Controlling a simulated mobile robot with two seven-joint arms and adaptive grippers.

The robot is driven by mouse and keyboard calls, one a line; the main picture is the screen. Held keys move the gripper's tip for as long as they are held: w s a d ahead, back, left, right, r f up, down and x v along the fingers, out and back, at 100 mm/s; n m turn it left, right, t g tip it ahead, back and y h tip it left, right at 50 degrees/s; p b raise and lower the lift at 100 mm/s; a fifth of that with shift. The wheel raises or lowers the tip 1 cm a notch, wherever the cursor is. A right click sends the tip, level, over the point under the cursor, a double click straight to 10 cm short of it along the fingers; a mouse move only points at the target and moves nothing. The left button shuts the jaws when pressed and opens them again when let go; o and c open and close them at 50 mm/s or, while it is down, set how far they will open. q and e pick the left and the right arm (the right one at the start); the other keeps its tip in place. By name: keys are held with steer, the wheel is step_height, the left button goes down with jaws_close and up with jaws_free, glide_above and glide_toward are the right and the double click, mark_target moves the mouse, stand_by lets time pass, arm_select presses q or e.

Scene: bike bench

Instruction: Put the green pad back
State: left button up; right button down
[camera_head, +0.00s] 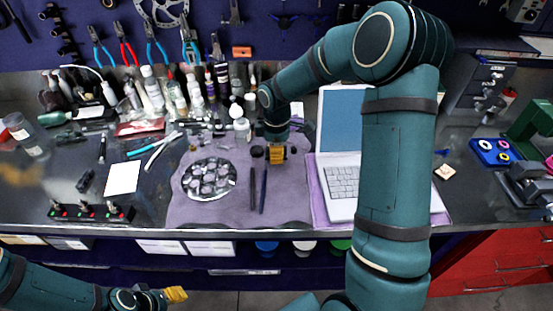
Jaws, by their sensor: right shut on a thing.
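My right gripper (277,154) points down over the back right part of the grey-purple mat (215,215), left of the laptop. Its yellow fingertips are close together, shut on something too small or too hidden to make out. I cannot pick out the green pad clearly; the gripper may cover it. My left gripper (175,295) is low at the bottom left, in front of the bench edge and away from the mat. Its yellow fingertips show, but not whether they are open.
A round tray of parts (209,179) and two dark thin tools (264,190) lie on the mat. An open laptop (343,185) stands right of it. Bottles (153,89) crowd the back left. A blue tray (493,152) and a green device (530,125) are at the right.

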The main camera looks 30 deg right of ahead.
steer(key=shift+f, duration=1.5)
steer(key=shift+f+b, duration=0.2)
steer(key=shift+b, duration=0.1)
steer(key=c, duration=0.6)
jaws_free()
steer(key=shift+r, duration=0.1)
steer(key=shift+r, duration=0.25)
step_height(320, 180, up, 12)
steer(key=shift+f+p, duration=0.1)
steer(key=shift+p, duration=0.9)
